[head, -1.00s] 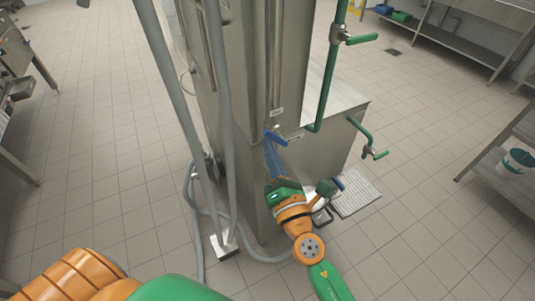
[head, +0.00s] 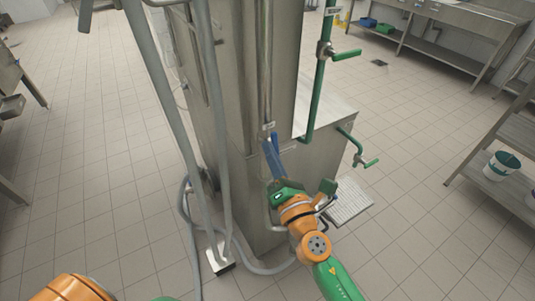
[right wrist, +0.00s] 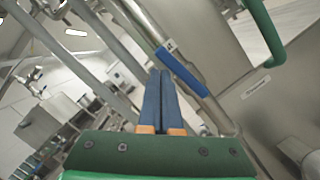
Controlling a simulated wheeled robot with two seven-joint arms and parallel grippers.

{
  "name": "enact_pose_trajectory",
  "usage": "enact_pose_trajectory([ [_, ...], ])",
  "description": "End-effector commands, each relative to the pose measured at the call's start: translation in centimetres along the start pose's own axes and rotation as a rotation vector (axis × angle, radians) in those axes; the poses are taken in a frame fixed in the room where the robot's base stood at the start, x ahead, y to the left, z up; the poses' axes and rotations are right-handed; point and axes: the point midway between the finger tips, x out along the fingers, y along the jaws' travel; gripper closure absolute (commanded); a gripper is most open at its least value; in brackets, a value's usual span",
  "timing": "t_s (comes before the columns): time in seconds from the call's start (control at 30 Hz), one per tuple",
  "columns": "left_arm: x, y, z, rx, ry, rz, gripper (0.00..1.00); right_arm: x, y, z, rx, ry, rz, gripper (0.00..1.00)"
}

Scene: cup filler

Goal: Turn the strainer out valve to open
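The valve's blue lever handle (head: 276,138) is on the thin vertical steel pipe of the steel cabinet. In the right wrist view the lever (right wrist: 184,72) lies roughly along the pipe. My right gripper (head: 268,146) is at the lever, its blue fingers pointing up toward it. In the right wrist view the fingers (right wrist: 163,76) are side by side with nothing seen between them, just left of the lever. I cannot tell whether they touch it. The labels are too small to read. My left gripper is out of view.
Green pipes with green-handled valves (head: 346,55) (head: 370,163) stand right of the lever. Grey hoses (head: 222,140) run down the cabinet's left side. A floor grate (head: 350,203) lies at its right. A shelf with a white bucket (head: 503,165) is at far right.

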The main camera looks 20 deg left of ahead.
Motion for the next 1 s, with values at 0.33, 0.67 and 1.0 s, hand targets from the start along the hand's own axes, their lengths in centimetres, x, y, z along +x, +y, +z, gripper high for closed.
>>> enact_pose_trajectory([
  [0.33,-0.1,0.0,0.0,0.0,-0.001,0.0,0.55,0.1,-0.1,0.5,0.0,-0.002,-0.001,1.0],
  [0.67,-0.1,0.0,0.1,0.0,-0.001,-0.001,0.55,0.1,-0.1,0.5,0.0,-0.002,-0.001,1.0],
  [1.0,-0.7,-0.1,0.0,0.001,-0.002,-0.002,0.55,-3.4,-0.2,0.5,0.001,0.0,-0.003,1.0],
])
